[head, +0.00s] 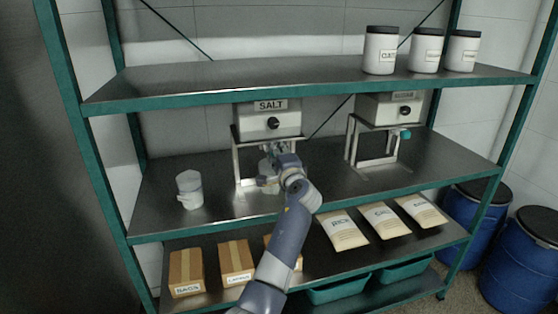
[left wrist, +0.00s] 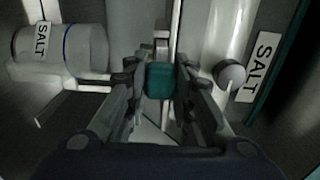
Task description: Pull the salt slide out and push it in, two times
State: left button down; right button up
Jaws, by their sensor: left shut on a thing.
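The salt dispenser (head: 268,121) is a pale box with a SALT label and a dark knob, on a metal frame on the middle shelf. My left gripper (head: 276,153) is just below the front of its box. In the left wrist view my left gripper (left wrist: 160,72) is shut on the teal handle (left wrist: 160,82) of the salt slide. The SALT label (left wrist: 262,66) and pale knob are at the right there. My gripper hides the slide in the head view, so I cannot tell how far out it is. My right gripper is not in view.
A white cup (head: 189,189) stands left of the dispenser; a SALT-labelled cup (left wrist: 62,50) shows in the left wrist view. A second dispenser (head: 391,109) with a teal handle (head: 405,134) stands at the right. Jars (head: 380,52) stand above; boxes (head: 186,273) and packets (head: 342,231) lie below.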

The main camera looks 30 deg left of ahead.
pick_arm(q)
jog(key=shift+a, duration=0.1)
jog(key=c, duration=1.4)
grip_release()
jog(key=shift+a, duration=0.1)
jog(key=shift+o, duration=0.2)
jog(key=v, duration=1.2)
